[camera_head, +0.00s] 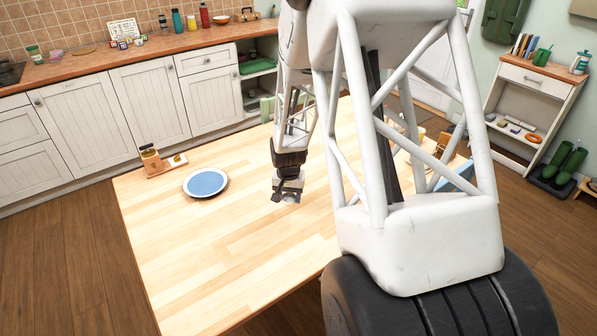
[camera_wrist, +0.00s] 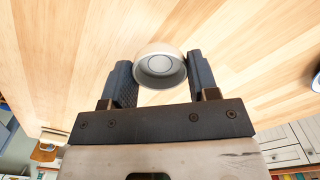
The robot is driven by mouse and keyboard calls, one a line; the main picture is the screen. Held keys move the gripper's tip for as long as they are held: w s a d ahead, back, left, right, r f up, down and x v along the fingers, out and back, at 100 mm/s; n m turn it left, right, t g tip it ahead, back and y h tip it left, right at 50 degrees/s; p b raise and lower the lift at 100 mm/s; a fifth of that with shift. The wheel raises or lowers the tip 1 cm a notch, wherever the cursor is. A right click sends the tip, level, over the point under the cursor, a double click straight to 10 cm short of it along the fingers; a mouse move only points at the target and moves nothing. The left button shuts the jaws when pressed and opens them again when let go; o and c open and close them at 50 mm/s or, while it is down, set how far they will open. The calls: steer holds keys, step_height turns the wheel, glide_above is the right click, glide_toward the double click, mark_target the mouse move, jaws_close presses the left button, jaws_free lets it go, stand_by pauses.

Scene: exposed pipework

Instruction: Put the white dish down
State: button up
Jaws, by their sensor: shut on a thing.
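The white dish (camera_wrist: 160,67) is small and round with a ring in its middle. In the wrist view it sits between the two fingers of my gripper (camera_wrist: 160,82), which is shut on it. In the head view my gripper (camera_head: 287,197) points down over the middle of the wooden table (camera_head: 240,260). There the dish is mostly hidden by the gripper. I cannot tell whether it touches the table top.
A blue plate with a pale rim (camera_head: 206,182) lies left of my gripper. A small wooden stand with a jar (camera_head: 151,160) is behind it. The table's front left is clear. Things at the table's right are partly hidden by my arm.

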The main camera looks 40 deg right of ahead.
steer(key=shift+s+d, duration=0.2)
steer(key=shift+s, duration=0.4)
steer(key=shift+w, duration=0.1)
steer(key=w+d, duration=0.2)
steer(key=w, duration=0.3)
steer(key=w+d+f, duration=0.1)
steer(key=w+d, duration=0.1)
steer(key=w, duration=0.2)
steer(key=w+d, duration=0.2)
steer(key=w, duration=0.3)
steer(key=shift+w+d+f, duration=0.15)
steer(key=shift+w+f, duration=0.1)
steer(key=shift+w, duration=0.05)
steer(key=shift+f, duration=1.8)
steer(key=shift+f, duration=0.1)
steer(key=o, duration=0.9)
